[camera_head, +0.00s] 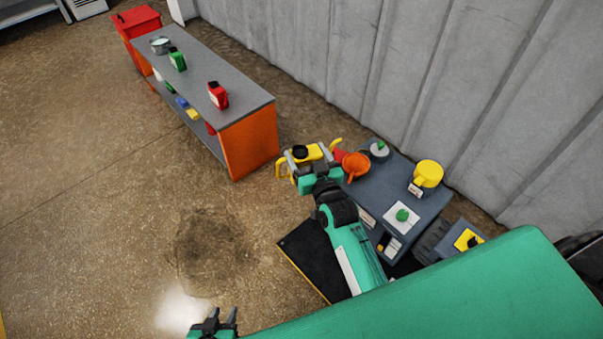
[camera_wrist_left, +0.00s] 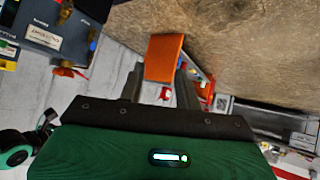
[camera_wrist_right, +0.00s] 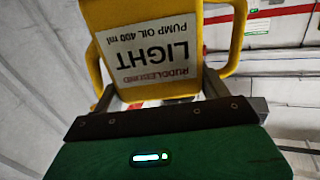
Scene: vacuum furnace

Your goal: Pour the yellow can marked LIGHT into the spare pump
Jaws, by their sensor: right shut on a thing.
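The yellow can marked LIGHT (camera_head: 313,152) is held in my right gripper (camera_head: 309,163), above the floor just left of the grey pump unit. Its label reads LIGHT, pump oil 400 ml, upside down in the right wrist view (camera_wrist_right: 155,52). The can's spout side points toward an orange funnel (camera_head: 355,166) on the left end of the grey pump unit (camera_head: 385,187); I cannot tell if they touch. No oil stream shows. Which unit is the spare pump cannot be read. My left gripper (camera_head: 226,313) is open and empty, low over the floor; its fingers are apart in the left wrist view (camera_wrist_left: 160,88).
A workbench (camera_head: 238,100) at the upper left holds a green can (camera_head: 177,60), a red can (camera_head: 218,95) and a pot (camera_head: 159,45). A ribbed wall (camera_head: 400,80) stands behind. The left floor is clear.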

